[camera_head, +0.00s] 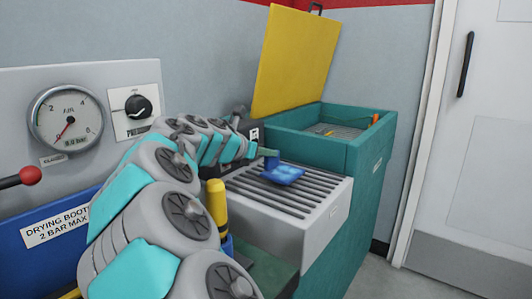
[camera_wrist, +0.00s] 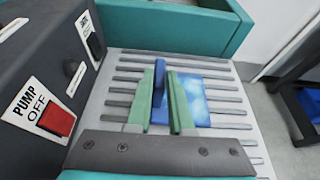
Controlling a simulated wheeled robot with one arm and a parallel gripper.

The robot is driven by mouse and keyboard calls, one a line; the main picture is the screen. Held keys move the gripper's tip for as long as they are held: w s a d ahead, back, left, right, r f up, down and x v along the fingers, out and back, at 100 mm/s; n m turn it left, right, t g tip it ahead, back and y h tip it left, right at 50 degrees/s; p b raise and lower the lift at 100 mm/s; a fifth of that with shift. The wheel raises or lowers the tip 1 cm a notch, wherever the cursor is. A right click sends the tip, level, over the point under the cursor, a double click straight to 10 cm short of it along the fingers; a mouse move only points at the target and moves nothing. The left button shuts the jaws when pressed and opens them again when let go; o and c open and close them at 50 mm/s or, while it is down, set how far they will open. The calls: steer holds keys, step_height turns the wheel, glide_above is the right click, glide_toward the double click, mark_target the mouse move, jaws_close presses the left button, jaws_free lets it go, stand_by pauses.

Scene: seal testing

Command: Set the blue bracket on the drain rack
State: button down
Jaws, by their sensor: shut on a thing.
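The blue bracket (camera_head: 283,174) is at the drain rack in the head view, with its flat plate level over the slats. In the wrist view the bracket (camera_wrist: 192,95) shows its upright tab between the two green fingers of my gripper (camera_wrist: 162,112). My gripper is shut on that tab. The drain rack (camera_head: 290,196) is a pale tray with dark parallel slats; it also fills the middle of the wrist view (camera_wrist: 225,107). The bracket's underside is hidden, so I cannot tell whether it touches the slats.
A teal tank (camera_head: 368,140) with a raised yellow lid (camera_head: 295,60) stands behind the rack. A dark pump box with a red switch (camera_wrist: 57,120) stands left of the rack. A yellow-topped post (camera_head: 217,203) and a blue drying booth (camera_head: 50,232) are nearer. Slats around the bracket are clear.

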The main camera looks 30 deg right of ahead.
steer(key=shift+f, duration=0.6)
stand_by(0.6)
steer(key=c, duration=0.7)
jaws_free()
steer(key=shift+r, duration=3)
